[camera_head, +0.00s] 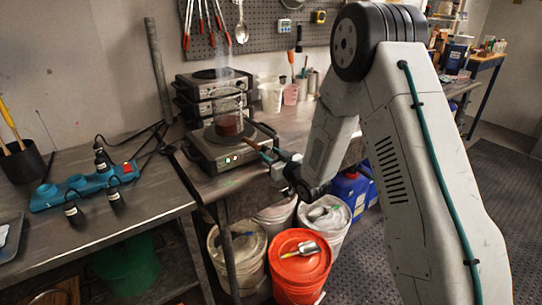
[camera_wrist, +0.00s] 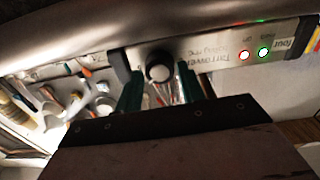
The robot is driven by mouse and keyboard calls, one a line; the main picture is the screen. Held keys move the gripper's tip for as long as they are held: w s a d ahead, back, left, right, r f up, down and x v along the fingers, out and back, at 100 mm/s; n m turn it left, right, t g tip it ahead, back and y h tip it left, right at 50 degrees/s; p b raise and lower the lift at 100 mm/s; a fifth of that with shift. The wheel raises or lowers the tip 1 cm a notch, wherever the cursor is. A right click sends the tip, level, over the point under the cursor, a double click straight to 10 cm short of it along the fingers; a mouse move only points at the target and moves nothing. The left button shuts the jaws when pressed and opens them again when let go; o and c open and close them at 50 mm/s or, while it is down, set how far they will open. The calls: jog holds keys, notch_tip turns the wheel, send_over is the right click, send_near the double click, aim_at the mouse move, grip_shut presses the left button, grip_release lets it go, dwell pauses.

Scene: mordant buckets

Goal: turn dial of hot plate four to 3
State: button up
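In the head view my gripper (camera_head: 262,152) is at the panel's right end and hides the dial.
More hot plates (camera_head: 205,85) are stacked behind. An orange bucket (camera_head: 300,265) and white buckets (camera_head: 238,245) stand below the bench edge, under my arm.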

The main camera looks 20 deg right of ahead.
jog(key=c, duration=0.5)
jog(key=shift+n, duration=3.5)
jog(key=o, duration=1)
jog(key=shift+a, duration=0.1)
jog(key=shift+s, duration=0.1)
